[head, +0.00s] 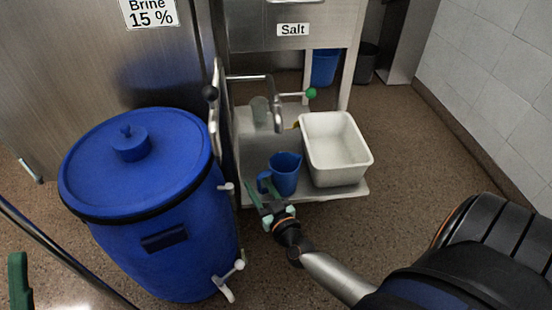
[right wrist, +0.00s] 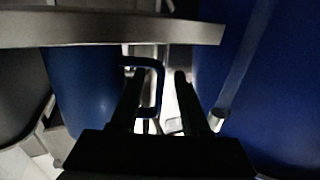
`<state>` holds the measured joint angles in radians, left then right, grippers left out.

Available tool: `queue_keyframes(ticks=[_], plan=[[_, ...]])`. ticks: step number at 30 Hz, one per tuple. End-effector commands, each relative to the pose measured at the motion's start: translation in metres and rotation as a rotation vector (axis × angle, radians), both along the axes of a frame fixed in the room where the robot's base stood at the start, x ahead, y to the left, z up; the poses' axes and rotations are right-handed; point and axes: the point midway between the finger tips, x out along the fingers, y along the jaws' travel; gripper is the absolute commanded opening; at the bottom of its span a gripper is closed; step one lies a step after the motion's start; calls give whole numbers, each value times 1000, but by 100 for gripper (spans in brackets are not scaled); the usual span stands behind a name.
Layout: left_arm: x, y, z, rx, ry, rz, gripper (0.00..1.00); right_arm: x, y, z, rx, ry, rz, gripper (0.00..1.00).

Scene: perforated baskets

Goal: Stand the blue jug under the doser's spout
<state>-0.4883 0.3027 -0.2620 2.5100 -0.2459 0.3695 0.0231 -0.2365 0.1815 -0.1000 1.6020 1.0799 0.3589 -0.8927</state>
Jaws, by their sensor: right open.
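The blue jug (head: 287,174) stands upright on the low metal shelf, its handle to the left. It also shows in the right wrist view (right wrist: 82,95), where the picture looks upside down. The doser's spout (head: 275,103) hangs over the shelf behind the jug; the jug is in front of it, not below it. My right gripper (head: 262,191) is open at the jug's handle side. In the right wrist view its fingers (right wrist: 157,82) lie either side of the handle, and no grip shows. A green piece at the lower left edge may be my left gripper, too cut off to tell.
A white bin (head: 362,178) stands on the shelf (head: 342,192), right of the jug. A clear container (head: 260,111) is by the spout. A big blue barrel (head: 150,240) with a tap stands close at left. A green-knobbed lever (head: 311,93) is beside the spout.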

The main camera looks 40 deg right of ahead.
Motion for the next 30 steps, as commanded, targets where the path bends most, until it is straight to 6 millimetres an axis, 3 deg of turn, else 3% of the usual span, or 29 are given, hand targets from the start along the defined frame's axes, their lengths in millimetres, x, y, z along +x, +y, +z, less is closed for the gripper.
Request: queue_keyframes(ticks=[3, 15, 30], plan=[[0, 0, 0, -1, 0, -1, 50, 0, 0, 0, 0, 0, 0, 46], [0, 0, 0, -1, 2, -1, 50, 0, 0, 0, 0, 0, 0, 1], [0, 0, 0, -1, 2, -2, 50, 0, 0, 0, 0, 0, 1, 0]])
